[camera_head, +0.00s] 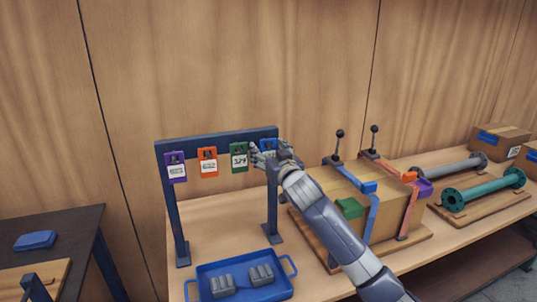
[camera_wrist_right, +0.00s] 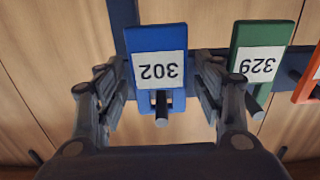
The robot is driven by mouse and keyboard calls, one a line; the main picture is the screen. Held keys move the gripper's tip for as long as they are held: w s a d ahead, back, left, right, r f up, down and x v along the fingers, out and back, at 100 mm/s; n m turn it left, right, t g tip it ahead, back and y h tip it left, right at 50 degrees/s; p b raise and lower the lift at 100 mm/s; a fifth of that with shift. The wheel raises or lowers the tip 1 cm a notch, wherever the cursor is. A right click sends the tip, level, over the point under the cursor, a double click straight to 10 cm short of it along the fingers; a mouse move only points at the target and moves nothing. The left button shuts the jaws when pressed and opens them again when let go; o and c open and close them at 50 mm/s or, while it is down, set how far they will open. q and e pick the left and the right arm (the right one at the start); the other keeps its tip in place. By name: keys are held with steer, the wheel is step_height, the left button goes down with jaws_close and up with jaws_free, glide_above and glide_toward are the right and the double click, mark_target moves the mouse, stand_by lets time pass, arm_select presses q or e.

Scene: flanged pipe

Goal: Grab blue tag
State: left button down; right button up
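The blue tag (camera_wrist_right: 158,58) with a white label reading 302 hangs from a peg on the rack. In the head view only its top edge (camera_head: 268,144) shows, behind my right gripper (camera_head: 268,155). In the right wrist view my right gripper (camera_wrist_right: 160,90) has its fingers spread on both sides of the blue tag, with gaps between fingers and tag. It is open. The green tag (camera_head: 239,157) hangs just left of it in the head view; it also shows in the wrist view (camera_wrist_right: 262,55). My left gripper is not in view.
An orange tag (camera_head: 208,161) and a purple tag (camera_head: 176,167) hang further left on the dark blue rack (camera_head: 180,225). A blue tray (camera_head: 243,293) with grey blocks stands below. A strapped cardboard box (camera_head: 335,190) stands right of the rack, near my right arm.

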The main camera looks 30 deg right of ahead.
steer(key=c, duration=0.6)
steer(key=shift+c, duration=0.2)
